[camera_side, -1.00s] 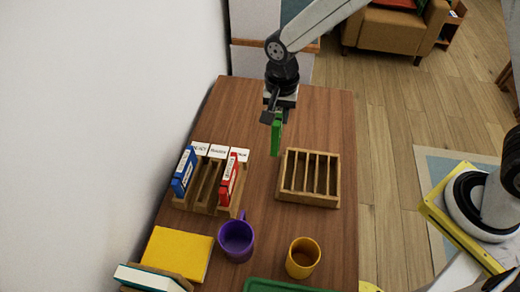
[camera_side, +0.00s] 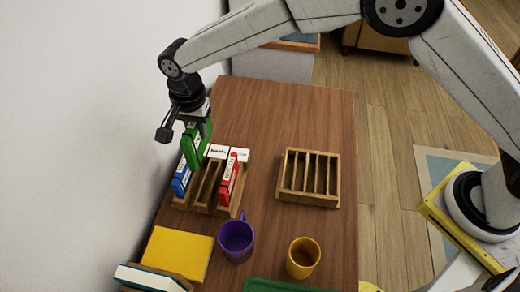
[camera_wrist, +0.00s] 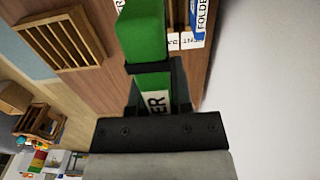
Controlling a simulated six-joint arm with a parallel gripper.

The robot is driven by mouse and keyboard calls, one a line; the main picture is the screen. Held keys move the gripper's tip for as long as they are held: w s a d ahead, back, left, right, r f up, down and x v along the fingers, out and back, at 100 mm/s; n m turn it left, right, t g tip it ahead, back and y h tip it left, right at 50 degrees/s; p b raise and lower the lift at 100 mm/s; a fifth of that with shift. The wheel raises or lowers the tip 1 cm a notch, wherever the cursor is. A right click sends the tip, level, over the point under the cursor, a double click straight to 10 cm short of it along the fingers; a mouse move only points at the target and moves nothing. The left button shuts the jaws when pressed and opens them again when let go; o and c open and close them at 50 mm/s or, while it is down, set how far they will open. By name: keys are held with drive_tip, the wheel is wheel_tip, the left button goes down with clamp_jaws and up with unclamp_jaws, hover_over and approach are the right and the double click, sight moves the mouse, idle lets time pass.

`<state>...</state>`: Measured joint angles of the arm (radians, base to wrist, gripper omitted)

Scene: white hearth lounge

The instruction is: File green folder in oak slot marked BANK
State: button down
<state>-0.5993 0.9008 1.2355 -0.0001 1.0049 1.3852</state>
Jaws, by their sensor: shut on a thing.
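My gripper (camera_side: 192,120) is shut on the green folder (camera_side: 196,146) and holds it above the slotted oak rack (camera_side: 205,208) on the left of the table. In the wrist view the green folder (camera_wrist: 142,38) sits between the fingers, with part of a white label showing. The rack holds a blue folder (camera_side: 181,178) at its left and a red folder (camera_side: 229,178) at its right. The slots between them look empty. White label cards (camera_side: 217,151) stand along the rack's back; I cannot read BANK on them, and the left one is hidden behind the green folder.
A second slotted wooden rack (camera_side: 283,186), empty, stands to the right. In front are a purple mug (camera_side: 236,238), a yellow cup (camera_side: 302,258), a yellow book (camera_side: 178,252) and a green tray (camera_side: 280,286). A white wall (camera_side: 90,120) borders the left. The table's back is clear.

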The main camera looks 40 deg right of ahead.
sight(198, 146)
drive_tip(key=shift+a+f, duration=0.15)
drive_tip(key=shift+f, duration=1.15)
drive_tip(key=shift+a+f, duration=0.15)
drive_tip(key=shift+f, duration=1.1)
drive_tip(key=shift+f, duration=0.15)
wheel_tip(198, 146, down, 8)
drive_tip(key=shift+r, duration=0.25)
drive_tip(key=shift+f, duration=2.2)
drive_tip(key=shift+c, duration=2.2)
unclamp_jaws()
drive_tip(key=shift+r, duration=0.2)
